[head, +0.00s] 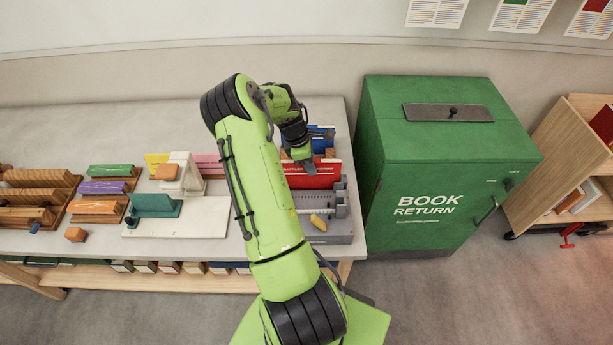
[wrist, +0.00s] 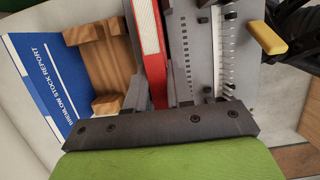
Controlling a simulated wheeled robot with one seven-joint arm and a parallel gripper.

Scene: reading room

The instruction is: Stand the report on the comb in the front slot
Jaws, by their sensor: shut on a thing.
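My gripper (head: 302,158) is shut on a red report (head: 315,178), with the arm reaching over the table from the front. In the wrist view the red report (wrist: 148,40) stands on edge between the fingers (wrist: 160,95), its pale page edges showing. The grey comb machine (head: 340,226) is just in front of it, and its row of white teeth (wrist: 223,55) shows in the wrist view. Behind the report is a wooden rack (wrist: 112,65). A blue report (wrist: 45,85), lettered "Brenlow Stock Report", stands at the rack's far side. The red report's lower edge is hidden.
A yellow handle (head: 318,222) sticks up from the comb machine. A green book return box (head: 440,150) stands close to the right of the table.

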